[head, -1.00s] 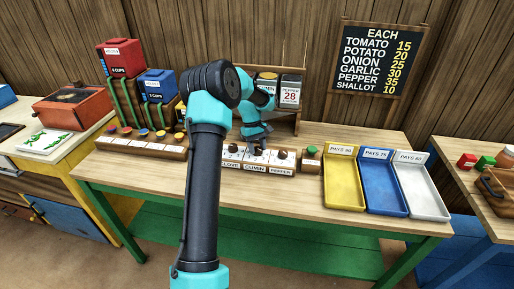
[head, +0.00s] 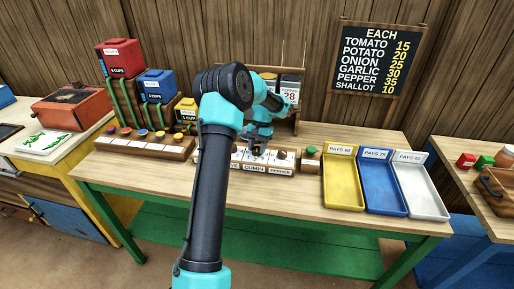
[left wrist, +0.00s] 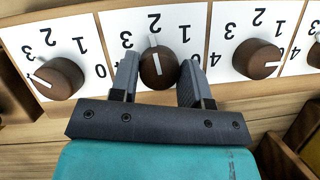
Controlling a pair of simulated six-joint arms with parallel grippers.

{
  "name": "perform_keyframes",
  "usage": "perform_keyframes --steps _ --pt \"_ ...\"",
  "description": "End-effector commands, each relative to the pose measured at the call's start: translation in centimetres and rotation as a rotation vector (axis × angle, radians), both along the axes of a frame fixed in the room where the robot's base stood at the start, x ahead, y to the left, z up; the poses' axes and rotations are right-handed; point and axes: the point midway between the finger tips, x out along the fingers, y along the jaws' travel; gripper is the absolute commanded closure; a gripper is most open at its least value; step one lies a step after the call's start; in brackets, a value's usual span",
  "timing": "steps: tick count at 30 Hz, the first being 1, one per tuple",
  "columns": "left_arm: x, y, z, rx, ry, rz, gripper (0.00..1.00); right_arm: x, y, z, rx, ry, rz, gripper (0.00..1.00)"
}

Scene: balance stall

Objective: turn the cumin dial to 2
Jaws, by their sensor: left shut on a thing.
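The cumin dial (left wrist: 158,72) is a round brown knob with a white mark on a white numbered plate, seen upside down in the left wrist view. Its mark points at the 2 (left wrist: 154,22). My left gripper (left wrist: 158,80) is shut on this knob, one finger on each side. In the head view my left gripper (head: 259,142) reaches down at the dial row, above the CUMIN label (head: 254,168). The gripper hides most of the knob there. My right gripper is not in view.
Dials stand close on both sides: the pepper dial (left wrist: 56,80) and another brown dial (left wrist: 256,60). A green button (head: 310,150) and yellow (head: 341,180), blue (head: 380,185) and white (head: 420,190) trays lie to the right. A spice rack stands behind.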

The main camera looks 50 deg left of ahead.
Motion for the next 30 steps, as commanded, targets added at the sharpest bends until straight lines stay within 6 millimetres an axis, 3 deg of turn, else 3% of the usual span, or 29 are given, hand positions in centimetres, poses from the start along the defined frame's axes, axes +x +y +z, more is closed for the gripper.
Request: perform_keyframes --steps 9,23,24,30 --pt "0.02 -0.04 -0.01 0.001 -0.002 -0.126 0.81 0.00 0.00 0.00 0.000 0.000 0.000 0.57" --pt "0.03 -0.03 -0.03 0.000 -0.001 -0.142 0.81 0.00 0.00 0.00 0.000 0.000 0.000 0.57" --pt "0.03 -0.03 -0.03 0.000 -0.001 -0.142 0.54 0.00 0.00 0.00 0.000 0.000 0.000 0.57" --pt "0.02 -0.04 -0.02 0.000 -0.001 -0.142 0.35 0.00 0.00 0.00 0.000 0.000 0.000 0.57"
